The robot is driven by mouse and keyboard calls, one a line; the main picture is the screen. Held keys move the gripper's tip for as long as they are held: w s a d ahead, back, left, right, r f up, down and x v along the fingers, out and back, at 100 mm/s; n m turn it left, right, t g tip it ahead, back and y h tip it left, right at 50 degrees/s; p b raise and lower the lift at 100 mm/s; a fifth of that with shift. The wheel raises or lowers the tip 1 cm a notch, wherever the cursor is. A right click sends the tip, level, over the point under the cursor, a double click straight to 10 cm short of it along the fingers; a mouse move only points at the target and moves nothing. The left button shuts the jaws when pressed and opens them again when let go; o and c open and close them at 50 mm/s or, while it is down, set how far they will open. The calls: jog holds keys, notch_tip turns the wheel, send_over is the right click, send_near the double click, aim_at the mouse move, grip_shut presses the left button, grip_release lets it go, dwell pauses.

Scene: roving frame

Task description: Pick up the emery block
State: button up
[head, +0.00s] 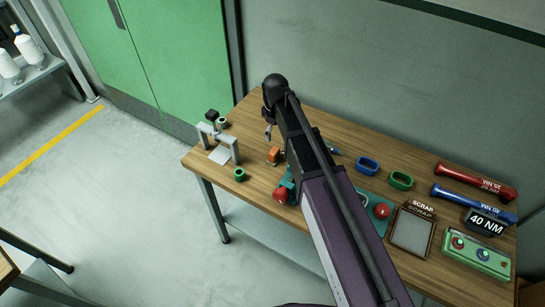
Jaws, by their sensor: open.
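A small dark block (212,115) stands at the far left corner of the wooden table (330,135), behind a grey frame. It looks most like the emery block, but it is too small to be sure. A small orange block-like thing (273,156) lies nearer the middle, left of my arm. My arm reaches over the table from the lower right. My gripper (268,132) hangs below the dark wrist, right of the dark block and behind the orange thing. It is open and apart from both. My arm hides part of the table's middle.
A grey frame (217,138) and green rings (239,174) stand at the left. Blue (367,165) and green (401,180) oval rings, red (475,181) and blue (473,203) torque tools, a scrap tray (391,235) and a button box (476,256) fill the right.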

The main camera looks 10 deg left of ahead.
aim_at(274, 149)
jog(key=shift+f+b, duration=3.05)
jog(key=shift+f, duration=0.3)
jog(key=shift+f+b, duration=2.6)
jog(key=c, duration=1.2)
